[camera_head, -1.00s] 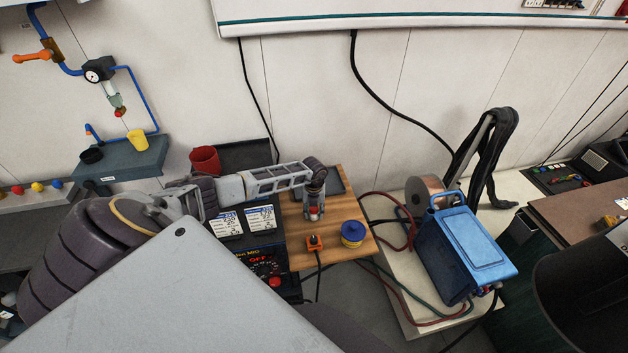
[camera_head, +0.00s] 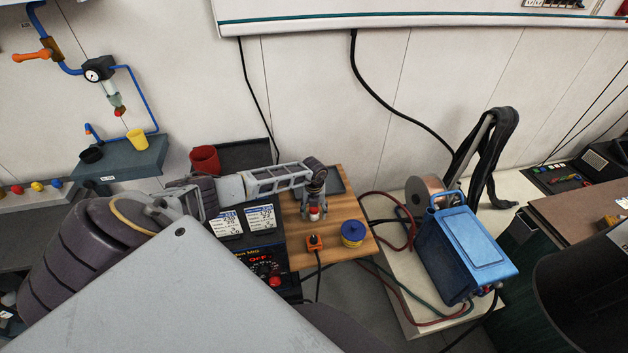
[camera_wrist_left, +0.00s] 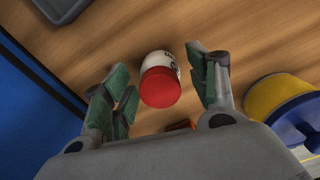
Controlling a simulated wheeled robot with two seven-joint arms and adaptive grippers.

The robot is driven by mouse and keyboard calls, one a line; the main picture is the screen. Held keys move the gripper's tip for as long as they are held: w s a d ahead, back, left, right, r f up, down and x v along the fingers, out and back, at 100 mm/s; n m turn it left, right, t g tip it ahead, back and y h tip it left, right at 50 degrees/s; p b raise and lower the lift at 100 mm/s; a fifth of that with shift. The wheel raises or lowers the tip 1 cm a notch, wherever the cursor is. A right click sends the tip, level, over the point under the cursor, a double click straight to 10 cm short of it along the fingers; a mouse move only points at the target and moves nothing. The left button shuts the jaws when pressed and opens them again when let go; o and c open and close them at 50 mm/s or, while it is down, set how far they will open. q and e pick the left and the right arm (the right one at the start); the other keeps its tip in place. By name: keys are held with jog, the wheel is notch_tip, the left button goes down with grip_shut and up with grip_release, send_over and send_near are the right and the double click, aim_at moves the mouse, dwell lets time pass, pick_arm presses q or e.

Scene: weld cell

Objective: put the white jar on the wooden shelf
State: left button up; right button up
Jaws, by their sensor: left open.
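The white jar (camera_head: 314,213) with a red lid stands on the wooden shelf (camera_head: 347,207). It also shows in the left wrist view (camera_wrist_left: 159,80), lid towards the camera, with dark print on its white side. My left gripper (camera_head: 314,192) is above the jar and partly hides it in the head view. In the left wrist view the fingers (camera_wrist_left: 163,75) are open, one on each side of the jar, with visible gaps. My right gripper is not in view.
A blue-and-yellow round container (camera_head: 353,233) and an orange item (camera_head: 314,242) stand near the shelf's front. A dark tray (camera_head: 333,181) lies at its back. A welding machine (camera_head: 262,250) adjoins the shelf's left side. A blue machine (camera_head: 463,250) stands to the right.

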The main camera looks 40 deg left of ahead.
aim_at(314, 209)
pick_arm(q)
jog(key=shift+r, duration=0.2)
notch_tip(314, 209, up, 12)
jog(key=b, duration=0.2)
dwell(0.6)
jog(key=shift+s+d+f, duration=0.1)
jog(key=shift+f, duration=0.05)
dwell(0.7)
